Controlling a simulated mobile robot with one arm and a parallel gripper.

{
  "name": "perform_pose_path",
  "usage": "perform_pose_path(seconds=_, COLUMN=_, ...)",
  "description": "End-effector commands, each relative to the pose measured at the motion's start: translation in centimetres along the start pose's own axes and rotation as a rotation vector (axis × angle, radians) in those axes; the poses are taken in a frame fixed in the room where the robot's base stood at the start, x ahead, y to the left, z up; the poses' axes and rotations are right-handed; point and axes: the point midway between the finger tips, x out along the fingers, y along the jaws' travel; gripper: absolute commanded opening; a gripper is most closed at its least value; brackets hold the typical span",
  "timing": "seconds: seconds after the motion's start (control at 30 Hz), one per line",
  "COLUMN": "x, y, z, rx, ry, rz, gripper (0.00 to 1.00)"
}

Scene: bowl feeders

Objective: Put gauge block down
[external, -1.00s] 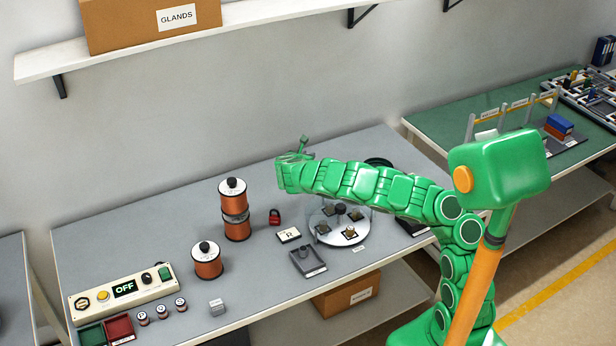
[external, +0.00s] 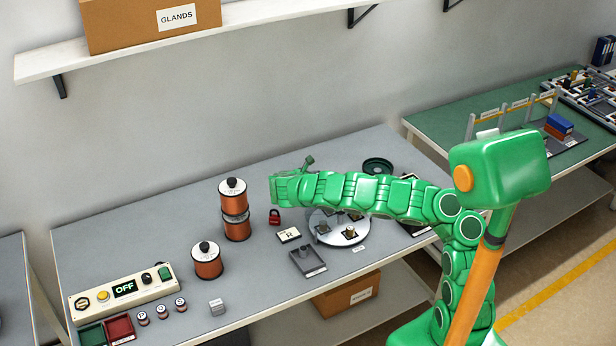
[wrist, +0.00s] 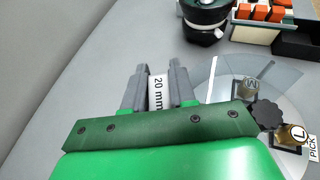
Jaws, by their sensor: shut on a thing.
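The gauge block (wrist: 157,93), a light piece marked "20 mm", sits between the two grey fingers of my gripper (wrist: 158,76) in the wrist view. My gripper is shut on it. Grey bench top shows beyond the fingertips, and I cannot tell the height of the block above it. In the external view the green end of my arm is over the middle of the grey bench (external: 150,235), behind the red padlock. The block and the fingers are hidden there.
A round plate (external: 325,238) with brass pieces stands right of the padlock (external: 274,216). Copper spools (external: 236,212) stand to the left. A grey tray (external: 308,262) and a small grey block (external: 217,307) are nearer the front. The back left of the bench is clear.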

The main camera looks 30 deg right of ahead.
Motion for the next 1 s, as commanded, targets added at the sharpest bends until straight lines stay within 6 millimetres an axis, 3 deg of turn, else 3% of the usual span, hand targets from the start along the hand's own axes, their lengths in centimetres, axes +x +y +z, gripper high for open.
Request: perform_pose_path(seconds=1.0, x=2.1, y=4.1, z=-1.4, rx=-0.001, ry=0.001, rz=-0.001, gripper=0.0)
